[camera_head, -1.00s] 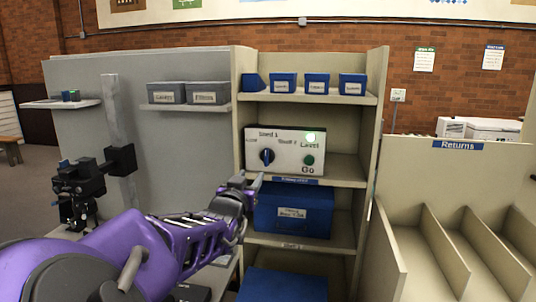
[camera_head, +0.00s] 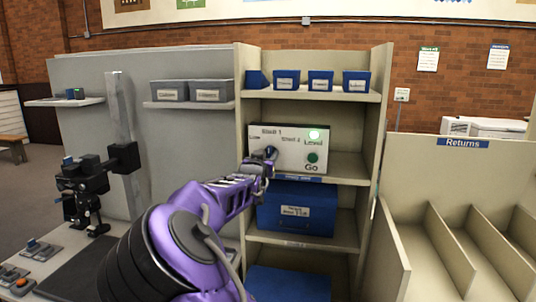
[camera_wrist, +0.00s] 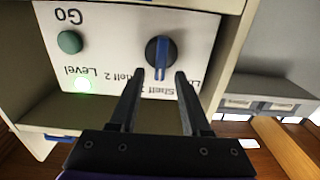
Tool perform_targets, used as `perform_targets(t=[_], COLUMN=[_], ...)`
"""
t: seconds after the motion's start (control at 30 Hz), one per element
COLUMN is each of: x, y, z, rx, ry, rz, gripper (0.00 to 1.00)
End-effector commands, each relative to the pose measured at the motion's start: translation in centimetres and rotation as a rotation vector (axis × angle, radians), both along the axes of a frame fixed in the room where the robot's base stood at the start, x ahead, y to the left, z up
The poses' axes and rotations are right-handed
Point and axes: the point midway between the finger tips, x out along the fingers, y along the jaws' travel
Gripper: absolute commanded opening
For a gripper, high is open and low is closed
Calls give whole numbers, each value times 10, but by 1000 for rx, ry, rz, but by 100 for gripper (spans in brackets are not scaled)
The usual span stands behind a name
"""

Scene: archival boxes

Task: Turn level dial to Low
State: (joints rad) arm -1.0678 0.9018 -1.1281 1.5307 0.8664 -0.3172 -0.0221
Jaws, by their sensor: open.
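The white control panel (camera_head: 290,156) stands on a shelf of the beige unit. The dial (camera_wrist: 160,52) is a round black knob with a blue bar handle. In the wrist view, which sees the panel upside down, its bar stands nearly vertical, towards the Shelf labels. My gripper (camera_wrist: 160,74) is open, its two fingertips just short of the dial, one to each side of the bar; contact cannot be told. In the head view my gripper (camera_head: 263,158) hides the dial. The Low label is at the panel's upper left in that view.
The green Go button (camera_head: 312,157) and a lit green Level light (camera_head: 314,134) are on the panel's right side. A blue box (camera_head: 295,209) sits on the shelf below. Small blue bins (camera_head: 320,80) stand above. The returns rack (camera_head: 461,153) is at the right.

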Motion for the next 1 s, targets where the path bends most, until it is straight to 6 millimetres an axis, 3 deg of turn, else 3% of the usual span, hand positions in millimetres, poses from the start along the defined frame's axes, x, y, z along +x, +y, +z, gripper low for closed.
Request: perform_targets(t=[0.2,0.5,0.77,1.0], x=[16,18,18,18], y=[-3,-3,-3,-3], z=[0,0,0,0], rx=[-1,-1,0,0], ry=[0,1,1,1], rz=[0,1,1,0], gripper=[48,48,2,0])
